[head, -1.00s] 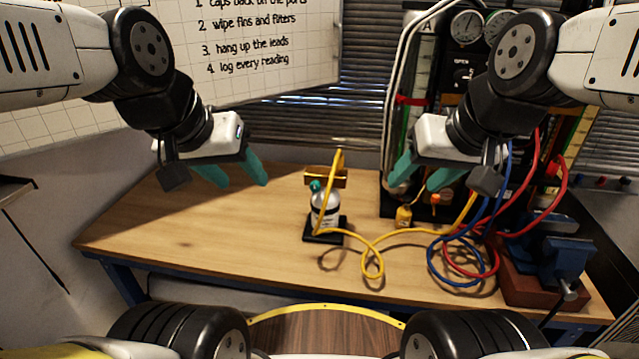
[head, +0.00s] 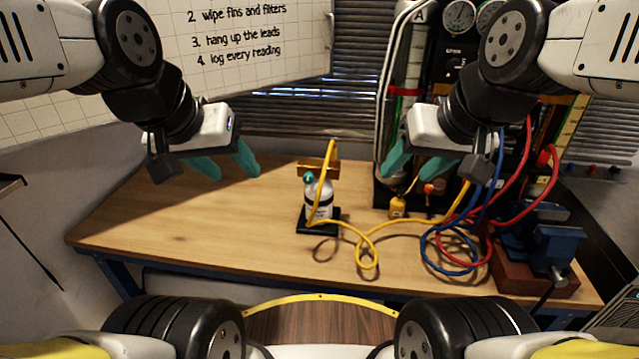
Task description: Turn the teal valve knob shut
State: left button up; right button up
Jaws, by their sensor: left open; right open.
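The teal valve knob (head: 309,178) sits at the top of a small white bottle (head: 319,198), which stands upright on a black base (head: 326,232) on the wooden bench. A yellow hose passes close by the knob and hides part of the bottle. My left gripper (head: 232,172) has teal fingers; it is open and empty above the bench, to the left of the knob and apart from it. My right gripper (head: 413,170) is open and empty, to the right of the knob, in front of the gauge rig.
The gauge rig (head: 408,70) stands at the back right. Yellow, blue (head: 428,240) and red hoses loop over the bench's right half. A blue vise (head: 556,250) is at the right end. The bench's left part (head: 170,225) is clear.

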aim_at(309, 178)
jog(key=k+l+u, duration=0.15)
jog(key=k, duration=0.25)
jog(key=k+l+u, duration=0.2)
jog(key=k, duration=0.25)
